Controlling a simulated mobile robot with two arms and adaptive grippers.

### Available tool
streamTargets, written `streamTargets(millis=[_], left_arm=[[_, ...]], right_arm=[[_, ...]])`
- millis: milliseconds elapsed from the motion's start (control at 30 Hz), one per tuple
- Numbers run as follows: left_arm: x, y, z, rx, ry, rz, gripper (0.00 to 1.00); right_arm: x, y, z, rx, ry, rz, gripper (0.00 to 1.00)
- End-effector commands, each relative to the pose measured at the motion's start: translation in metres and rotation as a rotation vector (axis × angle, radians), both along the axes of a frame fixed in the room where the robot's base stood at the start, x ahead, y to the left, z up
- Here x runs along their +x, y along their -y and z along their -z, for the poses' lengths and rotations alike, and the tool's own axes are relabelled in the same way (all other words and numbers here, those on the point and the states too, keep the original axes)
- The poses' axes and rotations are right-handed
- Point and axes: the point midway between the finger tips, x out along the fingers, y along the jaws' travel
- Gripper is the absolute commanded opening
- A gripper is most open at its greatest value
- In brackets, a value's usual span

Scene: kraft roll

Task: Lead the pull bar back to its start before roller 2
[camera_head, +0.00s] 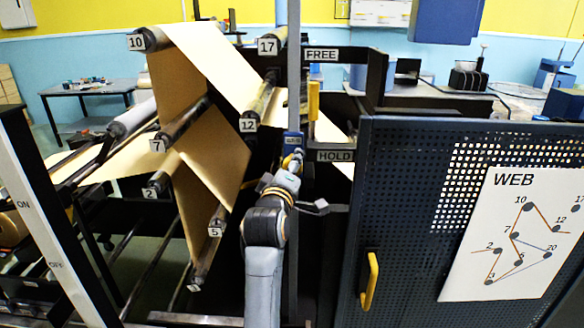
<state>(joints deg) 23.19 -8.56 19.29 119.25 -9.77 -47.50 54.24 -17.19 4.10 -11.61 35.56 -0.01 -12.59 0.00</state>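The numbered rollers stand at centre left: roller 2 (160,182), roller 5 (217,222), roller 7 (180,125), roller 10 (150,39), roller 12 (262,103) and roller 17 (272,45). Brown paper web (215,65) runs over roller 10 and among the lower rollers. I cannot pick out the pull bar. One arm of mine, apparently the left, rises from the bottom centre. Its gripper (291,158) is at the grey upright post, by a small blue labelled part (293,140). Its fingers are too small to judge. My other gripper is not in view.
A yellow lever (313,100) stands between the FREE (321,54) and HOLD (335,155) plates. A dark perforated door (400,200) with a yellow handle (370,281) and a WEB diagram (513,235) fills the right. A white ON/OFF post (35,200) stands at left.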

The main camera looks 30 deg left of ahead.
Motion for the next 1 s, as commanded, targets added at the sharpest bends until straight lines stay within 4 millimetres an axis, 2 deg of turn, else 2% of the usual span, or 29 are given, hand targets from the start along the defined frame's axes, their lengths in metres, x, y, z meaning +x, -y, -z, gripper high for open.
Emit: streamTargets(millis=[67,300,433,533,1000], left_arm=[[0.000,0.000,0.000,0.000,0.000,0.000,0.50],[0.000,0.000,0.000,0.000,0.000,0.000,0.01],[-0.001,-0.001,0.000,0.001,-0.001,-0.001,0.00],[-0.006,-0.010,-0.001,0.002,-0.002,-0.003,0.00],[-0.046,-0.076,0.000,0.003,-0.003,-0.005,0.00]], right_arm=[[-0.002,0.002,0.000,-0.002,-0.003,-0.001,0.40],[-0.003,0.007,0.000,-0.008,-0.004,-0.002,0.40],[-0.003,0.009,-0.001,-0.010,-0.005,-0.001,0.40],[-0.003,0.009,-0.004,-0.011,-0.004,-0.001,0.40],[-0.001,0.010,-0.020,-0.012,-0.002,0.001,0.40]])
